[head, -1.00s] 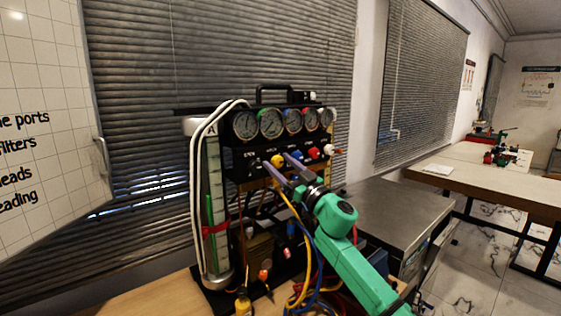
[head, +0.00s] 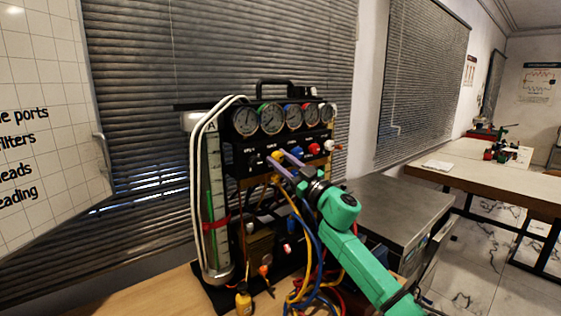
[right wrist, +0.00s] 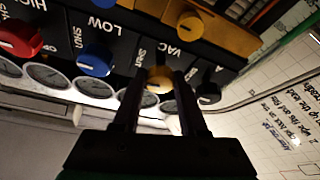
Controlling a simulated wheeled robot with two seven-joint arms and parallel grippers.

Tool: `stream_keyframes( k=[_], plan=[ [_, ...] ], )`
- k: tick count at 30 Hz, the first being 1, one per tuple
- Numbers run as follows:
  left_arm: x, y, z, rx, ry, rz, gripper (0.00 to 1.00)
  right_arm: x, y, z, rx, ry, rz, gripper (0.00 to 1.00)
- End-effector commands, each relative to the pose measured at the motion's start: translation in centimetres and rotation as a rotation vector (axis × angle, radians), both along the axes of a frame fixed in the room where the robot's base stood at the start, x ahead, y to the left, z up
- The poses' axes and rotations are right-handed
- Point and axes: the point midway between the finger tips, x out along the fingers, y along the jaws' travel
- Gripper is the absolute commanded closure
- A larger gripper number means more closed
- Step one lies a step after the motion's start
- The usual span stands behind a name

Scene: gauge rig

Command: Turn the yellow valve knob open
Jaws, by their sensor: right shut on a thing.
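The yellow valve knob (head: 277,154) sits on the black panel below the row of gauges, left of the blue knob (head: 297,155). My right gripper (head: 276,157) reaches it from the front, with one finger on each side. In the right wrist view the yellow knob (right wrist: 160,79) lies between the tips of my right gripper (right wrist: 159,85), which is shut on it. The fingers cover its sides, and its pointer angle is hard to read. My left gripper is in no view.
Red (head: 314,150) and white (head: 329,146) knobs stand to the right on the panel. The right wrist view shows a black knob (right wrist: 208,93) close by and an orange-yellow knob (right wrist: 190,22) on a yellow block. Hoses (head: 305,260) hang below my arm.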

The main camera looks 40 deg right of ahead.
Motion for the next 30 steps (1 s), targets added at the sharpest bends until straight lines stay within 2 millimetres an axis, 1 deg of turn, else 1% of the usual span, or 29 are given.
stream_keyframes(
  k=[17, 30],
  plan=[
    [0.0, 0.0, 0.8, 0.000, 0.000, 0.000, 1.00, 0.0, -0.3, 0.3, -0.526, 0.012, 0.000, 1.00],
    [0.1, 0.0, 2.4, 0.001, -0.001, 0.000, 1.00, 0.0, -0.4, 0.6, -0.944, 0.021, 0.000, 1.00]
  ],
)
